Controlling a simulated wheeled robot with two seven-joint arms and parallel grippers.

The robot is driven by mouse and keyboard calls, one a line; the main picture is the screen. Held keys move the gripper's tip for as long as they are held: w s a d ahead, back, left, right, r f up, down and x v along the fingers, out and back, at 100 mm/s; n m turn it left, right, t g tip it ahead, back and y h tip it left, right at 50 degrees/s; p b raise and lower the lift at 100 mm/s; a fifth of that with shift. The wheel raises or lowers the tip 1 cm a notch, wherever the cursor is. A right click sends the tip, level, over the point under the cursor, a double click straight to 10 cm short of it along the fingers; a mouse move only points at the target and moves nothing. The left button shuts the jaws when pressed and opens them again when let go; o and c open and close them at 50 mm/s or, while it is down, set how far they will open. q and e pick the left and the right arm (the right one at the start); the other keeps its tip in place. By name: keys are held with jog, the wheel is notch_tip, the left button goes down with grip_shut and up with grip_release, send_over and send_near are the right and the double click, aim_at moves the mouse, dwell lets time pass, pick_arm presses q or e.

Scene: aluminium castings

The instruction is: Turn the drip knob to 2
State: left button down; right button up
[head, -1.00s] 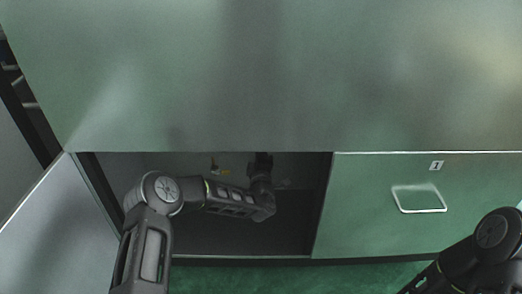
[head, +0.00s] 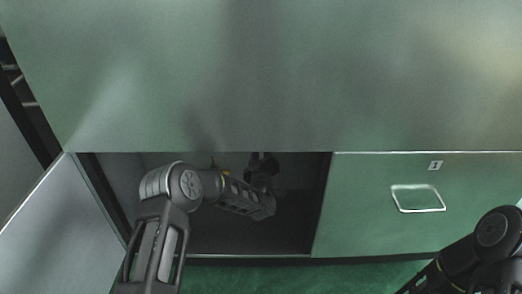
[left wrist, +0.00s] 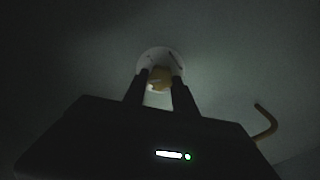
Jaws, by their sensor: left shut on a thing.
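My left gripper shows in the left wrist view (left wrist: 162,86) with its two fingers on either side of a small yellowish drip knob (left wrist: 160,75), shut on it. Behind the knob is a round white dial (left wrist: 146,62) with dark marks; I cannot read the numbers or the setting. In the head view my left arm reaches into the dark cabinet opening, and the gripper (head: 262,162) is near its top edge. The knob cannot be made out there. Of my right arm only links show at the lower right; its gripper is out of view.
A bent brass-coloured pipe (left wrist: 268,122) is right of the gripper in the wrist view. The opening lies under a large green panel (head: 300,75), between an open door (head: 50,235) and a closed door (head: 350,215) with a handle (head: 418,209).

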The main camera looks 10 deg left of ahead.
pick_arm(q)
jog(key=shift+f, duration=0.1)
jog(key=c, duration=1)
grip_release()
jog(key=shift+s, duration=0.15)
jog(key=p+v, duration=0.1)
jog(key=v, duration=0.6)
jog(key=shift+s, duration=0.25)
jog(key=shift+d, duration=0.1)
